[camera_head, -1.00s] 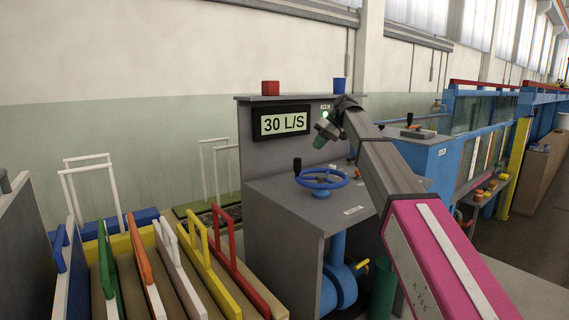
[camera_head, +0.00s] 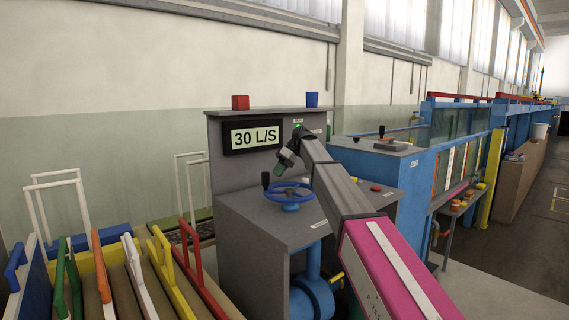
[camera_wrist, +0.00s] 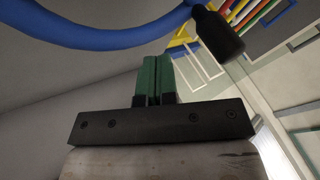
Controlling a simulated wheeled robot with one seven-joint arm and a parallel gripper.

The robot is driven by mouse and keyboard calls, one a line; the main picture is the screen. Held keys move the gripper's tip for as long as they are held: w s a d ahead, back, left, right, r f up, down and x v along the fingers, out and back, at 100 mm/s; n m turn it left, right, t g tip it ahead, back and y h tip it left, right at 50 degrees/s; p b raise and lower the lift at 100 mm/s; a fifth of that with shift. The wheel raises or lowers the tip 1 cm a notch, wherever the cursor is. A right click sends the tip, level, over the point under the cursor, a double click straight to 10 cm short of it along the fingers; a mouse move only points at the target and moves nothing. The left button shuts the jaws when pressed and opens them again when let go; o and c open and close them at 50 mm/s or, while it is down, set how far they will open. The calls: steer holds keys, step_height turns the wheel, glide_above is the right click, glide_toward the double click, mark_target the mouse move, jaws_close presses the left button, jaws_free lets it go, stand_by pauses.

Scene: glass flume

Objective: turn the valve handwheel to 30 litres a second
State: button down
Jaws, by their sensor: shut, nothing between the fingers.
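The blue valve handwheel (camera_head: 288,193) lies flat on top of the grey console (camera_head: 262,215). Its black handle knob (camera_head: 265,180) stands up at the wheel's left side. The display (camera_head: 254,136) on the console's back panel reads 30 L/S. My gripper (camera_head: 283,167) is just above the wheel and apart from it in the head view. In the wrist view my gripper's green fingers (camera_wrist: 157,75) are together with nothing between them. The wheel's blue rim (camera_wrist: 90,40) and the black knob (camera_wrist: 217,34) show beyond the fingertips there.
A red block (camera_head: 240,102) and a blue cup (camera_head: 312,99) stand on the back panel's top ledge. Coloured-handled boards (camera_head: 163,262) stand in a row at the left. A blue cabinet (camera_head: 378,170) is right of the console, with the glass flume (camera_head: 458,125) behind.

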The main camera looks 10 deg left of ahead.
mark_target(272, 187)
steer(key=s, duration=0.1)
steer(key=s+a, duration=0.1)
steer(key=s+f, duration=0.1)
steer(key=shift+a, duration=0.25)
steer(key=shift+s+a, duration=0.25)
steer(key=shift+s, duration=0.3)
steer(key=shift+s, duration=0.1)
steer(key=shift+s+a, duration=0.1)
steer(key=shift+s, duration=0.6)
steer(key=shift+w, duration=0.2)
